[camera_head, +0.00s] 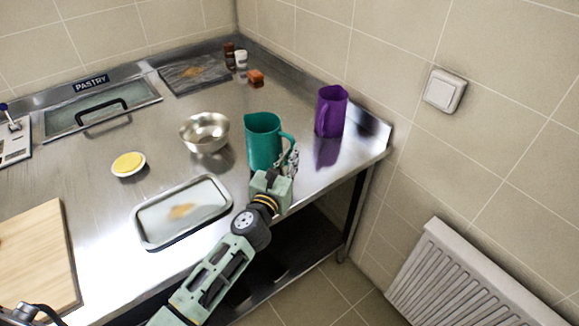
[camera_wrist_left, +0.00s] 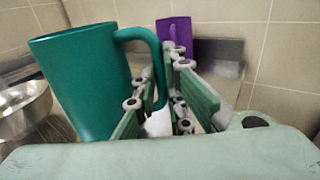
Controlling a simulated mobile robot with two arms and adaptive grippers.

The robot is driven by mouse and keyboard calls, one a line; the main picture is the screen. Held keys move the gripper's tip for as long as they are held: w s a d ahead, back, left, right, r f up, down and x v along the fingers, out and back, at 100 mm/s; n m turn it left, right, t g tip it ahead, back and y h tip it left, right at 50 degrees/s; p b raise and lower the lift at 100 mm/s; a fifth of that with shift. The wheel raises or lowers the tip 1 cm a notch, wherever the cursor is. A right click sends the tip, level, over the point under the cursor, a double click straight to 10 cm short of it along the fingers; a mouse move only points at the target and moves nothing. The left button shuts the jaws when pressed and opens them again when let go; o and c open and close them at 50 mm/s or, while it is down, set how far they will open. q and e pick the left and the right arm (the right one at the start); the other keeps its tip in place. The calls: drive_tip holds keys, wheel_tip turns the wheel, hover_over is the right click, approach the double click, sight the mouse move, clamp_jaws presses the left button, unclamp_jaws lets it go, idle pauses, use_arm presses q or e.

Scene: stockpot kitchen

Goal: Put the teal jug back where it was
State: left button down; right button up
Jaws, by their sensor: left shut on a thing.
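The teal jug (camera_head: 262,141) stands upright, or nearly so, at the right part of the steel counter, its handle turned to the right. It also fills the left of the left wrist view (camera_wrist_left: 85,85). My left gripper (camera_head: 288,162) is at the jug's handle side and is shut on the handle (camera_wrist_left: 156,62), which passes between its fingers (camera_wrist_left: 160,100). Whether the jug's base touches the counter is hard to tell. My right gripper does not show clearly in either view.
A purple jug (camera_head: 331,110) stands right behind the teal jug, near the wall; it shows in the wrist view (camera_wrist_left: 175,32). A steel bowl (camera_head: 205,132) is left of the teal jug. A tray (camera_head: 146,239) lies in front, a yellow-filled dish (camera_head: 129,164) further left.

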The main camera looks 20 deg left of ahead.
use_arm(q)
wheel_tip(320, 180, down, 2)
drive_tip(key=shift+f+b, duration=0.1)
drive_tip(key=shift+b, duration=0.3)
drive_tip(key=shift+w, duration=0.1)
drive_tip(key=shift+f, duration=0.2)
drive_tip(key=c, duration=1.8)
unclamp_jaws()
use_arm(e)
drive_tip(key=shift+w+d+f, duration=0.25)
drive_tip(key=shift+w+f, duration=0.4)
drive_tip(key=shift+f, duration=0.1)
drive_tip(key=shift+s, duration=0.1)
use_arm(q)
drive_tip(key=shift+r, duration=0.2)
drive_tip(key=s, duration=1)
drive_tip(key=shift+s+a+f+b, duration=0.1)
drive_tip(key=shift+s+a+b, duration=0.25)
drive_tip(key=shift+s, duration=0.75)
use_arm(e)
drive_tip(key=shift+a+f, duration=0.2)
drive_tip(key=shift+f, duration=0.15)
